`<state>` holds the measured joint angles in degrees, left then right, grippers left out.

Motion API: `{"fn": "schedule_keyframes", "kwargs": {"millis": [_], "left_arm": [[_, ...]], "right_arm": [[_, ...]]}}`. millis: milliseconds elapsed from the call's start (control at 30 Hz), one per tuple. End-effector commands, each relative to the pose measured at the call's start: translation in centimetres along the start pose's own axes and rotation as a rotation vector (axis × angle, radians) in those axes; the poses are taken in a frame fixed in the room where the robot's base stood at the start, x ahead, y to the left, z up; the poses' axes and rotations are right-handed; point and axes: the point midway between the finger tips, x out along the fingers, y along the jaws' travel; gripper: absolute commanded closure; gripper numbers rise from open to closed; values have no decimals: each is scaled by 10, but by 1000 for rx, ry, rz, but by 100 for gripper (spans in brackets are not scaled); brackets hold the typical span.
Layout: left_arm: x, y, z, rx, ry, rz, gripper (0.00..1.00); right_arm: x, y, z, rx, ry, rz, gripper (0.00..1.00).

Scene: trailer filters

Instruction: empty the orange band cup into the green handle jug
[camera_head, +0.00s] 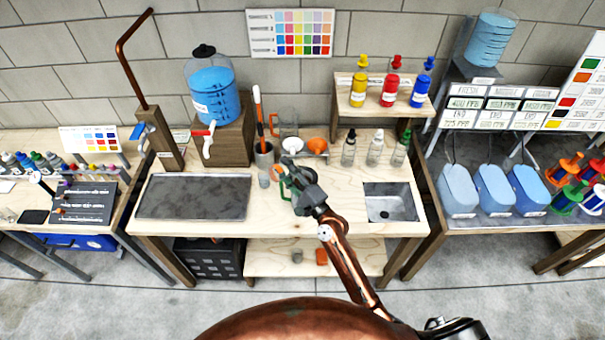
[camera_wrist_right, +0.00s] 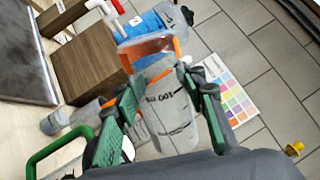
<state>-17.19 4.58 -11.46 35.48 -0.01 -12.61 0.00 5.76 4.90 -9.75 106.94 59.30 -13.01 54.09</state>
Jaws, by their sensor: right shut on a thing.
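The orange band cup (camera_wrist_right: 172,105) is a clear cup between the green finger pads of my right gripper (camera_wrist_right: 165,110) in the right wrist view. In the head view its orange band (camera_head: 277,173) shows at the left of my right gripper (camera_head: 287,172), above the bench. The cup is tipped well over, its mouth toward the left of the bench. What is inside it I cannot tell. The green handle jug shows by its green handle (camera_head: 284,189) just below the gripper, and at lower left in the wrist view (camera_wrist_right: 48,150). Its body is mostly hidden. My left gripper is out of view.
A small grey cup (camera_head: 264,180) stands beside the jug. A holder (camera_head: 263,153) with long tools, an orange funnel (camera_head: 317,146) and several small bottles (camera_head: 375,148) stand behind. The bench front is clear.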

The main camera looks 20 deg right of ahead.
Motion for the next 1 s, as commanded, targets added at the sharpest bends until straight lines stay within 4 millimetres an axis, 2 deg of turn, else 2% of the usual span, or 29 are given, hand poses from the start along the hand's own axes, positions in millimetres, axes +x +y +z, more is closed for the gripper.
{"fn": "schedule_keyframes", "kwargs": {"millis": [33,100,667,867,1000], "left_arm": [[11,0,2,0,-2,0,60],[20,1,4,0,-3,0,60],[82,4,19,0,-19,3,60],[102,5,25,0,-27,4,60],[115,6,30,1,-32,4,60]], "right_arm": [[-2,8,0,-30,-8,0,95],[-3,12,1,-73,-18,0,95],[-9,41,4,-413,-97,0,95],[-12,54,13,-547,-129,-1,95],[-14,64,10,-676,-159,1,95]]}}
